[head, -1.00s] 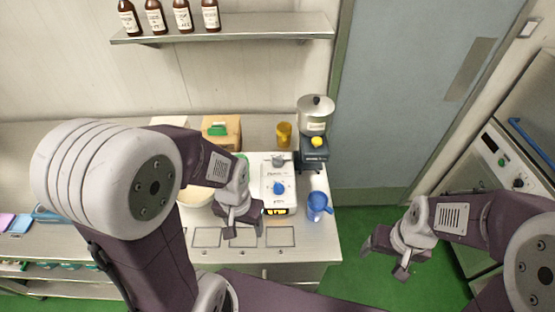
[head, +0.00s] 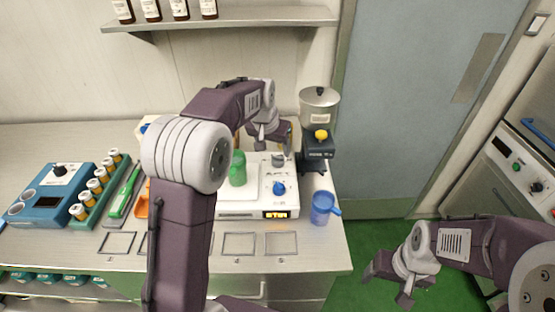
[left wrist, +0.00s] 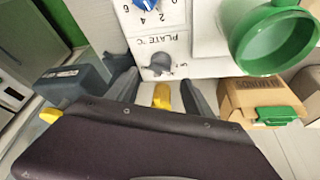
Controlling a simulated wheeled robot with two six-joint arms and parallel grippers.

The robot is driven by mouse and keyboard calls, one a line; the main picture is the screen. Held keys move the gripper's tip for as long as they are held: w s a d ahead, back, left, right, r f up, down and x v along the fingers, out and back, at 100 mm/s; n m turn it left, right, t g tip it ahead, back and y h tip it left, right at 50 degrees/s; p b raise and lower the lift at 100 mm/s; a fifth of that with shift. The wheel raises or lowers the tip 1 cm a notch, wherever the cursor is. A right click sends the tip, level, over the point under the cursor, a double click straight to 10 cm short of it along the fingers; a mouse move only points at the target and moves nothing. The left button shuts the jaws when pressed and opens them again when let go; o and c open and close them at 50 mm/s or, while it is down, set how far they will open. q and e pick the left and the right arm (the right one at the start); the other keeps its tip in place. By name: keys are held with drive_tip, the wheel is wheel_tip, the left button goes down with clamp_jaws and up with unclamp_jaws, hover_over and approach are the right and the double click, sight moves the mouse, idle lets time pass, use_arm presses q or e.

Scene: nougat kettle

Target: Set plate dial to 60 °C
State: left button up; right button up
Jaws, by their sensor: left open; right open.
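The white plate unit (head: 229,208) stands on the bench, with a lit orange display (head: 276,214) on its front, too small to read. It has a blue knob (head: 279,188) and, behind it, a grey knob (head: 278,160). In the left wrist view, a "PLATE °C" label lies between the blue knob (left wrist: 150,4) and the grey knob (left wrist: 160,62); I cannot tell which it names. My left gripper (head: 270,141) is open and empty behind the unit, near the grey knob but apart from it. My right gripper (head: 388,282) is open over the floor at the right.
A green cup (head: 237,168) stands on the plate unit. A blue jug (head: 322,207) is at its right, and a dark device with a yellow knob (head: 321,135) and steel pot (head: 319,108) behind. A cardboard box (left wrist: 240,100) shows in the left wrist view.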

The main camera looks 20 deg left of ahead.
sight(278, 157)
use_arm(q)
drive_tip(key=x, duration=0.5)
drive_tip(key=shift+w+f, duration=0.15)
drive_tip(key=shift+f, duration=0.15)
drive_tip(key=shift+w+f, duration=0.2)
drive_tip(key=shift+f, duration=0.35)
drive_tip(key=shift+c, duration=0.2)
clamp_jaws()
